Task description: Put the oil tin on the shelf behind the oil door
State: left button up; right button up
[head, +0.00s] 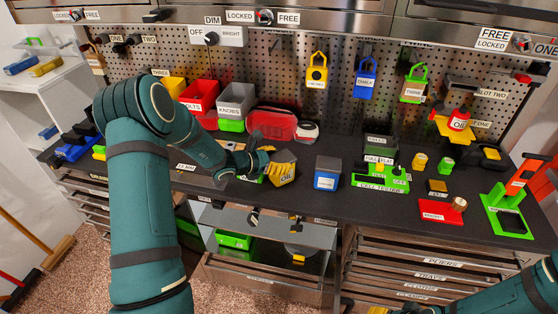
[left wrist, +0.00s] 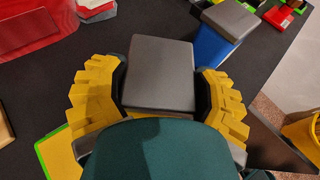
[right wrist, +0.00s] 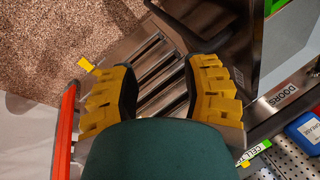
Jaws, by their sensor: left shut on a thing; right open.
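The oil tin (head: 284,170) is a grey box with a yellow front labelled OIL. In the left wrist view, the tin's grey top (left wrist: 160,75) sits between the yellow fingers. I cannot tell whether the tin touches the worktop. Below the worktop is an open bay with a grey panel (head: 285,231) across its upper part; I cannot make out which part is the oil door or its shelf. My right gripper (right wrist: 160,92) is open and empty, low in front of the chest.
A blue and grey box (head: 327,173) stands close right of the tin. A green cell tester (head: 381,178) is farther right. Red and grey bins (head: 198,98) stand behind. A drawer (head: 265,277) sticks out below the bay.

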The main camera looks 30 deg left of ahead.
pick_arm(q)
jog(key=o, duration=1.3)
jog(key=shift+r, duration=0.15)
jog(key=v, duration=1.2)
jog(key=shift+d, duration=0.1)
